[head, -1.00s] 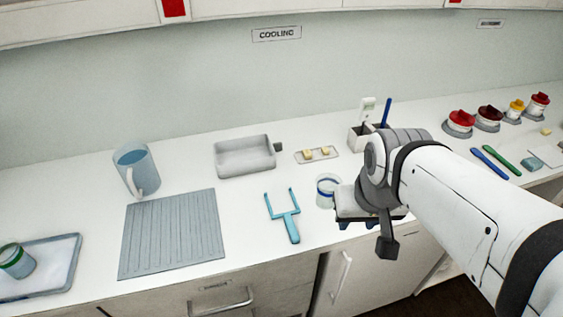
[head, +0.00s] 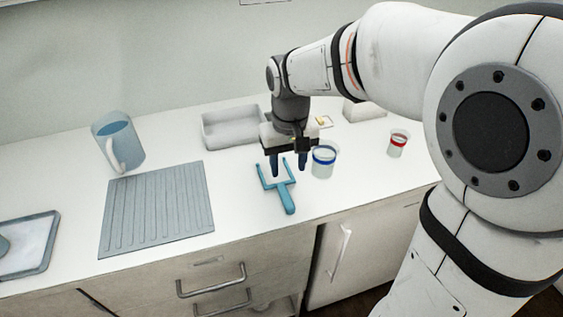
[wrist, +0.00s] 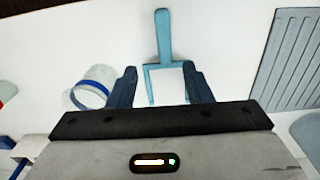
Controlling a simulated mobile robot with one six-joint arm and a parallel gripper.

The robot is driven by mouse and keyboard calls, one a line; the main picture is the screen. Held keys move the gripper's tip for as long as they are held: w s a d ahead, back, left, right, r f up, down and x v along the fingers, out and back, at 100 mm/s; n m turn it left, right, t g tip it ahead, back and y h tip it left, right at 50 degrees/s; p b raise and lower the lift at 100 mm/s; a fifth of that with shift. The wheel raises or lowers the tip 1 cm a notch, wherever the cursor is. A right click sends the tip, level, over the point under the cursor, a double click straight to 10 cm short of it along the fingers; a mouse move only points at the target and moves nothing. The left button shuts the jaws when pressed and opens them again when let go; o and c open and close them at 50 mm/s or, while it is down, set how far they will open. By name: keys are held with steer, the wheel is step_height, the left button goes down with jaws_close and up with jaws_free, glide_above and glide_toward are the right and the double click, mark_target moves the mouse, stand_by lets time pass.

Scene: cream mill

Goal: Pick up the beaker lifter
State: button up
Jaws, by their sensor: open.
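The beaker lifter (head: 287,197) is a blue two-pronged fork lying on the white counter, its handle toward the front edge. It also shows in the wrist view (wrist: 163,38), handle away from my gripper and prongs toward it. My gripper (head: 289,166) is open and empty, pointing down over the prong end of the lifter. In the wrist view my two dark fingers (wrist: 160,88) stand on either side of the prongs. Whether the fingers touch the lifter cannot be told. The fingers partly hide the prongs in the head view.
A blue-banded beaker (head: 323,162) stands close to the right of my gripper. A red-banded beaker (head: 397,145) is farther right. A grey ribbed mat (head: 157,208) lies to the left, with a jug (head: 121,143) behind it. A grey tub (head: 231,128) is behind my gripper.

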mark_target(284, 190)
steer(key=shift+w+a+f, duration=0.25)
steer(key=shift+a+f, duration=0.2)
steer(key=shift+f, duration=0.4)
step_height(284, 190, down, 7)
steer(key=shift+r, duration=0.1)
steer(key=shift+c, duration=0.4)
jaws_close()
